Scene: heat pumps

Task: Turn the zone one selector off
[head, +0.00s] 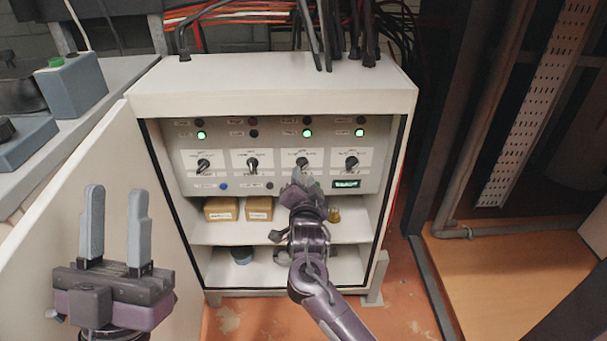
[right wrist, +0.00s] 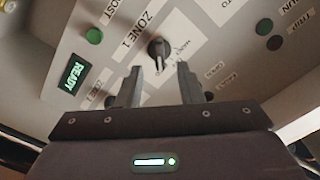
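The control panel (head: 280,182) inside the open white cabinet has a row of several black selectors on white plates. My right gripper (head: 300,178) is in front of the panel, just below the third selector from the left (head: 303,162). In the right wrist view a black selector knob (right wrist: 158,48) with a pale pointer line lies just past and between the fingertips, beside a "ZONE 1" label (right wrist: 136,36). The right fingers (right wrist: 158,72) are apart with nothing held; I cannot tell whether they touch the knob. My left gripper (head: 116,190) is open and empty at the left, before the cabinet door.
The cabinet door (head: 95,190) stands open at the left. Three green lamps (head: 308,133) are lit above the selectors, and a green "READY" display (right wrist: 73,75) glows. Small boxes (head: 222,208) sit on the shelf below. Dark posts (head: 450,130) stand at the right.

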